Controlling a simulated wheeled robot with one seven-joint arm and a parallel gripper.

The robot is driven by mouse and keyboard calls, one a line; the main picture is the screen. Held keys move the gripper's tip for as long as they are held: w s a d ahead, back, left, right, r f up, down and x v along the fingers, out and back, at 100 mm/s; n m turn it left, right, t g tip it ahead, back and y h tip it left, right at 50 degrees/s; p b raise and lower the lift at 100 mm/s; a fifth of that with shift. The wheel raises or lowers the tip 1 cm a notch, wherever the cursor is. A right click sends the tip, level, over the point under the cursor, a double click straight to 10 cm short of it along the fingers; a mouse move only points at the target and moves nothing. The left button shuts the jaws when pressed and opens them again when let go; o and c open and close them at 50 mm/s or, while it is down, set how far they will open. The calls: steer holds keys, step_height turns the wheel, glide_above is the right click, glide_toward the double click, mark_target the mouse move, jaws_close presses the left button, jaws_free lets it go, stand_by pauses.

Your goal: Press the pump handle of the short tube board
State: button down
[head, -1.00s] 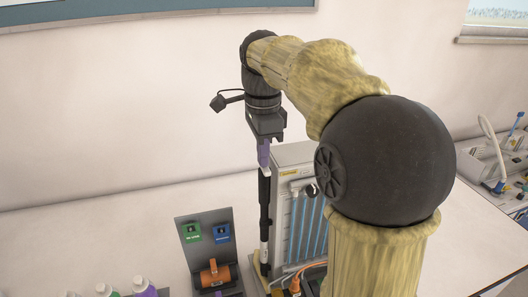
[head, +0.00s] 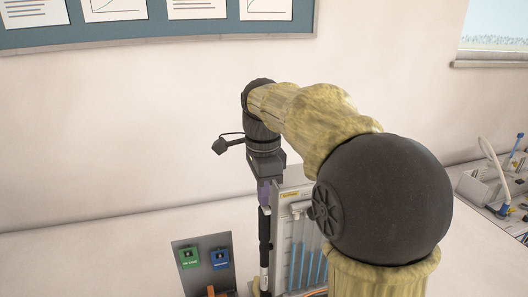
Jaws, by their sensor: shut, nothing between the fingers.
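A manometer board (head: 306,245) with a light grey frame and several blue tubes stands on the table, partly hidden behind my arm. I cannot tell its tube length, since its lower part is cut off. A slim upright black pump (head: 264,225) with a pale lower section stands at its left side. The pump handle's exact shape is hidden or too small to see.
A grey panel (head: 205,268) with a green block (head: 189,257) and a blue block (head: 220,258) stands close on the left. More equipment (head: 492,185) is at the far right.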

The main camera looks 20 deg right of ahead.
step_height(320, 180, up, 4)
steer(key=p, duration=0.3)
steer(key=shift+p, duration=0.3)
step_height(320, 180, up, 10)
steer(key=shift+b, duration=0.35)
steer(key=shift+w, duration=0.1)
stand_by(2.2)
